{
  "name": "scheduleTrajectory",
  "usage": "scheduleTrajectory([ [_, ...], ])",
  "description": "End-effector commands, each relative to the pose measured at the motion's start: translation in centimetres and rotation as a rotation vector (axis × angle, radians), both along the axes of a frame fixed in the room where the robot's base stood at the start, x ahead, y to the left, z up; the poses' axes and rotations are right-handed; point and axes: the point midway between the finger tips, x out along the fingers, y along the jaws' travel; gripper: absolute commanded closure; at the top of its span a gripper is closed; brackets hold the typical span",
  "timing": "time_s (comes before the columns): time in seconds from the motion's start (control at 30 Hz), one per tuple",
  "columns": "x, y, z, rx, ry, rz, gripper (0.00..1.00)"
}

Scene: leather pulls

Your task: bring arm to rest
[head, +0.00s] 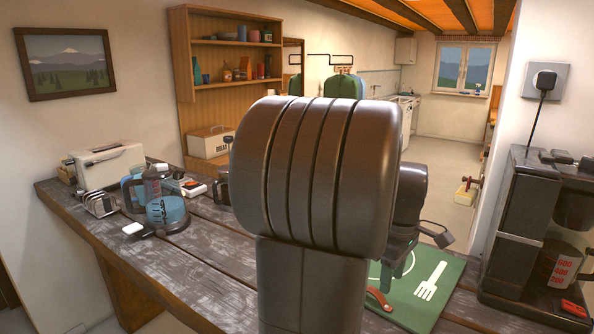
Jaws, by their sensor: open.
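My arm fills the middle of the head view, with a large dark rounded link in front. My gripper (415,256) shows at its right side, partly hidden by the arm. Its jaws are open, and I see nothing held in them. It is above or in front of a green mat (440,295) with a white fork print; I cannot tell the gap. A reddish-brown leather pull (379,299) is at the mat's left side, just below the gripper, partly hidden by my arm.
A black coffee maker (510,225) stands at the right by the wall. A toaster (107,163), a glass jug (167,208) and other small items crowd the counter's left end. The plank counter (195,268) is bare at the front left. A wooden shelf (238,52) stands behind.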

Motion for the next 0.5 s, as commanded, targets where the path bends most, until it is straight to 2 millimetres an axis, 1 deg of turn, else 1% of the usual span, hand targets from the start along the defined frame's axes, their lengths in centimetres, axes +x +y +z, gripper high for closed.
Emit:
scheduleTrajectory([
  [0.03,-0.1,0.0,-1.1,0.001,0.004,0.0,0.56],
  [0.1,-0.1,0.0,-2.5,0.002,0.005,0.0,0.56],
  [0.3,-0.1,0.0,-5.9,0.001,0.003,0.0,0.56],
  [0.37,-0.1,0.0,-6.6,0.001,0.003,0.0,0.56],
  [0.4,-0.1,0.6,-6.5,-0.001,-0.001,0.003,0.56],
  [0.5,-0.2,1.3,-6.4,-0.001,-0.002,0.002,0.56],
])
